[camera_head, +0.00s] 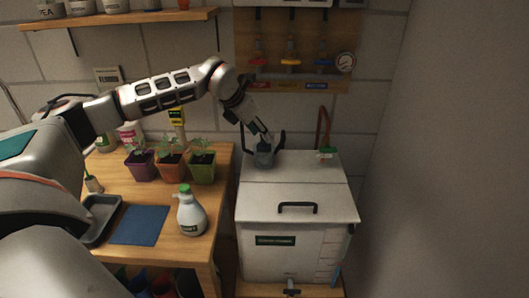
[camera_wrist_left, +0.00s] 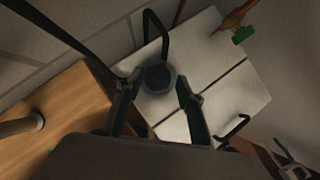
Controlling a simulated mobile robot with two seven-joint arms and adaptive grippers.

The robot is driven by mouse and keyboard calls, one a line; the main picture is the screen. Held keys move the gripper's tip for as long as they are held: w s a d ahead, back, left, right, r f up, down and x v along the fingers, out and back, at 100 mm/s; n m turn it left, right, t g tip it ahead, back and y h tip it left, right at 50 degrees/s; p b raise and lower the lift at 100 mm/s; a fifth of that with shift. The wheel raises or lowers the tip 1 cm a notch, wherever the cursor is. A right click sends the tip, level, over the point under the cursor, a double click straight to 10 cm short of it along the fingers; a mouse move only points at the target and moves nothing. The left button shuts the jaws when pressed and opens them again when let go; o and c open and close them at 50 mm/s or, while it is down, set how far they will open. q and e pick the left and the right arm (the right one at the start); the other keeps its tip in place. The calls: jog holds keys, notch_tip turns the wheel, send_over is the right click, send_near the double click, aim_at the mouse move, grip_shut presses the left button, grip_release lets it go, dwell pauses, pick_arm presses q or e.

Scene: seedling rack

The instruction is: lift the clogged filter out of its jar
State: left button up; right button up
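A small grey jar or housing (camera_head: 264,159) stands on the back left of the white tank's lid, with dark curved pipes beside it. In the left wrist view its dark round top (camera_wrist_left: 158,77) lies between and beyond my fingertips. I cannot tell the filter from the jar there. My left gripper (camera_head: 261,138) points down just above the jar. In the wrist view its fingers (camera_wrist_left: 158,92) are spread apart with nothing held between them. Whether a finger touches the rim is unclear. My right gripper is not in view.
The white tank (camera_head: 295,205) has a black handle (camera_head: 297,208) and a red-brown pipe (camera_head: 324,128) at back right. Valves and a gauge (camera_head: 345,62) hang on the wall panel.

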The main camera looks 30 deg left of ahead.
aim_at(264, 149)
pick_arm(q)
jog(key=shift+x, duration=1.95)
grip_shut()
jog(key=shift+r, duration=0.15)
